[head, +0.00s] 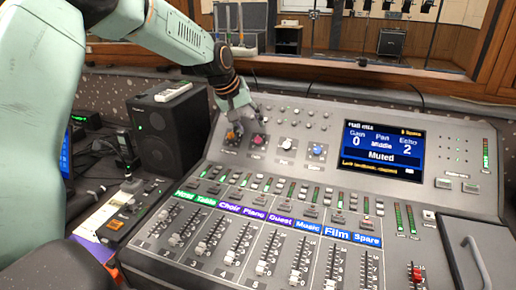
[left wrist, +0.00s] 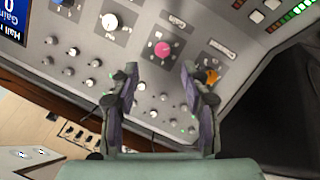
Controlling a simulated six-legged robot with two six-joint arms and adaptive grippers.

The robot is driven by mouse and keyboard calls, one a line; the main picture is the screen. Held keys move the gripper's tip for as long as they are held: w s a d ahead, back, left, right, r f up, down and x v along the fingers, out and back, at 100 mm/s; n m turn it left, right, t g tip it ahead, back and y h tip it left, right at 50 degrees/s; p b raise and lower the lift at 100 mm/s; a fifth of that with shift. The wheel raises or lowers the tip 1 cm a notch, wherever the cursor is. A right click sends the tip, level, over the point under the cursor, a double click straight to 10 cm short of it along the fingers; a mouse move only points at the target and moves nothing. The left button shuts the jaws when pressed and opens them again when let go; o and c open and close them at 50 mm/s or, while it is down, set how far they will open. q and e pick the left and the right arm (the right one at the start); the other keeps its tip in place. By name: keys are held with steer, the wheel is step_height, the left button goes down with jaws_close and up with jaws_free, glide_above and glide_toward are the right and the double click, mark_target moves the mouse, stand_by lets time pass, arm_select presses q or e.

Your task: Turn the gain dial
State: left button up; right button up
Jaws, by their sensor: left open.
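A row of dials sits on the upper left of the grey mixing console. The pink dial (head: 258,142) appears to be the gain dial; its small label is hard to read. It also shows in the left wrist view (left wrist: 162,49), just beyond and between my fingertips. My left gripper (head: 241,118) is open and empty, over the panel just above the orange dial (head: 233,138) and the pink dial. In the left wrist view, a finger partly covers the orange dial (left wrist: 210,76). The display (head: 381,151) reads Gain 0, Echo 2 and Muted. My right gripper is not in view.
A white dial (head: 285,144) and a blue dial (head: 318,150) stand to the right of the pink one. Small knobs lie behind the row and several faders (head: 265,262) in front. A black speaker (head: 168,130) stands left of the console.

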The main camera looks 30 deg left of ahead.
mark_target(257, 140)
arm_select(q)
steer(key=b+x, duration=0.1)
steer(key=x, duration=0.6)
steer(key=shift+a+f+b, duration=0.15)
steer(key=shift+b, duration=0.15)
steer(key=shift+w+a+f, duration=0.15)
steer(key=shift+f, duration=0.15)
steer(key=shift+s+r, duration=0.1)
steer(key=shift+s, duration=0.15)
steer(key=shift+d+r, duration=0.15)
steer(key=shift+d, duration=0.1)
steer(key=shift+w+a+f, duration=0.1)
steer(key=shift+w+f, duration=0.15)
steer(key=shift+c, duration=1.3)
steer(key=shift+a, duration=0.1)
steer(key=shift+c, duration=0.8)
steer(key=shift+s, duration=0.15)
jaws_close()
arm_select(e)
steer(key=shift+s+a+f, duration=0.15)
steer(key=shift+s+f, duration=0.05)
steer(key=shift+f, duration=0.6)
